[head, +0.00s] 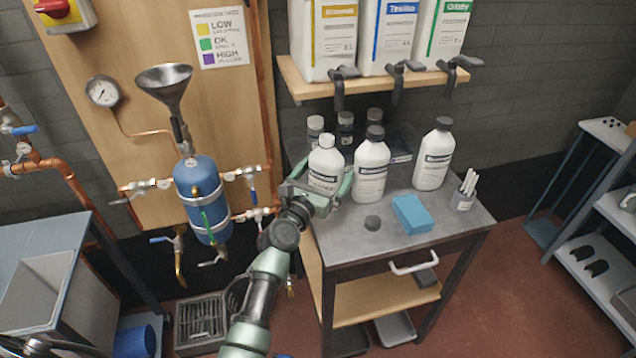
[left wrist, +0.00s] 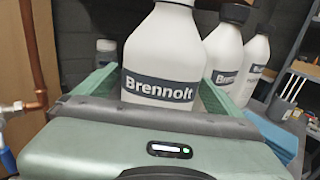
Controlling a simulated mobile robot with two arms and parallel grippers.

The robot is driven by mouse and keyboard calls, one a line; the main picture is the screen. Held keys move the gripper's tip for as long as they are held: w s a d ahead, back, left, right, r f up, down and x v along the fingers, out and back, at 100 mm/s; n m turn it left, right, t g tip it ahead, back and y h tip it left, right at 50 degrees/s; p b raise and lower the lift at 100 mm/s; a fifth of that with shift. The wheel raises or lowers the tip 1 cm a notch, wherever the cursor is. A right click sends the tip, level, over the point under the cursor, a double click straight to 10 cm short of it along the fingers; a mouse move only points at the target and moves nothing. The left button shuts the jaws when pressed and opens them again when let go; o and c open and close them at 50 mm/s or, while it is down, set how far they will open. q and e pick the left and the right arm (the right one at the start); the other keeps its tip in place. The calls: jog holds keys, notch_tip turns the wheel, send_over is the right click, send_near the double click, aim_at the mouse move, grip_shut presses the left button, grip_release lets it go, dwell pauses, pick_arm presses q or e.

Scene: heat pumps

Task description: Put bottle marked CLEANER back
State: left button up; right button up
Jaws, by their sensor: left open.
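A white bottle (head: 325,160) with a white top stands at the left of the grey worktable (head: 345,245). In the left wrist view this bottle (left wrist: 163,50) has a dark label reading "Brennolt". My left gripper (head: 322,177) is open, with its green fingers on either side of the bottle; I cannot tell if they touch it. Two more white bottles with dark caps, a middle one (head: 371,165) and a right one (head: 433,158), stand to the right. The middle bottle's label also begins "Brenn" in the wrist view (left wrist: 224,60). I cannot read CLEANER on any bottle. My right gripper is not in view.
Small dark-capped jars (head: 345,130) stand behind. A wooden shelf (head: 400,84) with canisters hangs above. A blue tank (head: 200,195) and pipes are left.

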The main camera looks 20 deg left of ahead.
pick_arm(q)
jog(key=s+a+p, duration=0.1)
jog(key=s+p, duration=0.1)
jog(key=s, duration=1)
jog(key=shift+a, duration=0.2)
